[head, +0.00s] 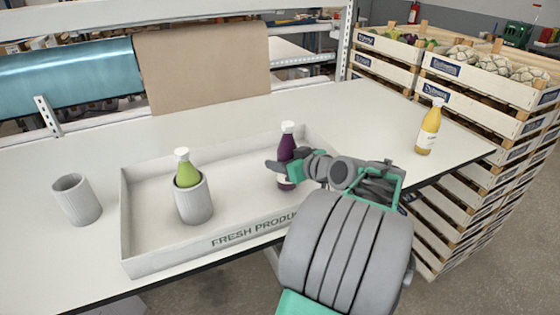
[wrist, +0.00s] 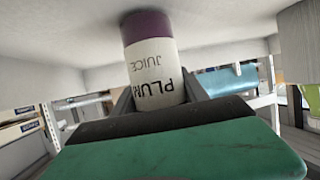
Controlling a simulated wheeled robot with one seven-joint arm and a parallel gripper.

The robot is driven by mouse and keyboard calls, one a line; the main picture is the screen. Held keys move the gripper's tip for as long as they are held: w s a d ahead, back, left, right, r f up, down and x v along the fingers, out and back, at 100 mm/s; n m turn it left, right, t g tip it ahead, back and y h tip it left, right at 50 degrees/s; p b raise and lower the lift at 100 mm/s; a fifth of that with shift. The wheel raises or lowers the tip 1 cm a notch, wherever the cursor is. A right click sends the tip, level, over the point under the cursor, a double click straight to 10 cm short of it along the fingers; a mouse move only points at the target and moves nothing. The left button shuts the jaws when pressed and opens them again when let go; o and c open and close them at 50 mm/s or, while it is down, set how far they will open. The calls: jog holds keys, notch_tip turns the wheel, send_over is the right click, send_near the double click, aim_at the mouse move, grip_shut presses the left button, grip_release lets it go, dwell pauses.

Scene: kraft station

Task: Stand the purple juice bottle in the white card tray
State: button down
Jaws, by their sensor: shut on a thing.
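The purple juice bottle (head: 287,146) has a white cap and stands upright at the right side of the white card tray (head: 148,263). My gripper (head: 284,170) is shut around the bottle from the right. In the wrist view the bottle (wrist: 155,62) shows upside down between my fingers, its label reading "PLUM JUICE". Its purple base meets or nearly meets a pale surface; I cannot tell whether it touches the tray floor. My gripper hides part of the bottle's lower half in the head view.
A green bottle (head: 187,174) stands in a ribbed grey cup (head: 194,204) inside the tray. An empty grey cup (head: 76,200) stands left of the tray. A yellow bottle (head: 429,128) stands at the table's right. Stacked crates (head: 482,88) rise beyond; a brown paper sheet (head: 203,65) hangs behind.

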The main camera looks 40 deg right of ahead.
jog(key=shift+f, duration=0.15)
jog(key=c, duration=0.6)
grip_release()
